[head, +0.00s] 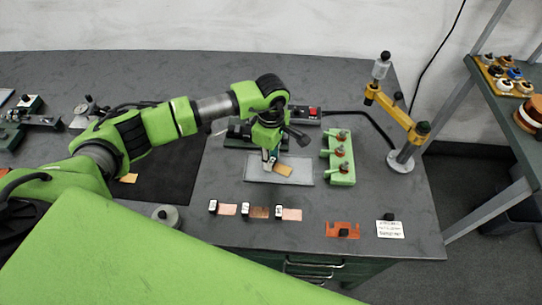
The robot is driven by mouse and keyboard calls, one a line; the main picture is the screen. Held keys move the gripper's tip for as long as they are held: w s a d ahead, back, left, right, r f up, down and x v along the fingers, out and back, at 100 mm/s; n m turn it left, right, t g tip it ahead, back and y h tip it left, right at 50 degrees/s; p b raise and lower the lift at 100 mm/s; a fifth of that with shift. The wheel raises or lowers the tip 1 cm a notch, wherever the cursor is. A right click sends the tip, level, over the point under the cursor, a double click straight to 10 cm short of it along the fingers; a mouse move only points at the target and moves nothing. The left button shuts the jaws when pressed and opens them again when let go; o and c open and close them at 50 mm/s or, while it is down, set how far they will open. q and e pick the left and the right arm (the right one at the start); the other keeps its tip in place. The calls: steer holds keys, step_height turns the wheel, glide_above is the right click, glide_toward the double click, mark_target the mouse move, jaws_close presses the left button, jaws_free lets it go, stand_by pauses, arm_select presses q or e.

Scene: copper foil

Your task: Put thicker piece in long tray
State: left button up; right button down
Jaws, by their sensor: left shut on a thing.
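My left gripper (269,160) points down over the table and is shut on a small copper-coloured piece (284,170). The piece is over a flat grey rectangular tray or plate (304,179); I cannot tell whether it touches it. Three copper pieces lie in a row nearer the front edge: a left one (227,210), a darker middle one (259,212) and a right one (292,214), each beside a small black-and-white block. Another copper piece (128,178) lies at the left, partly hidden by my arm. Thicknesses are too small to judge. My right gripper is out of view.
A green holder (341,160) with several knobbed parts stands right of the grey tray. An orange bracket (343,230) and a white card (390,230) lie near the front right. A yellow jointed stand (397,108) rises at the right. A dial gauge (87,107) is at left.

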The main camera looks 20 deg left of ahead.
arm_select(q)
steer(key=shift+f, duration=0.2)
steer(key=o, duration=1)
steer(key=shift+r, duration=0.1)
steer(key=shift+o, duration=0.2)
steer(key=shift+r, duration=0.45)
step_height(320, 180, up, 11)
steer(key=b, duration=0.3)
steer(key=shift+r, duration=0.2)
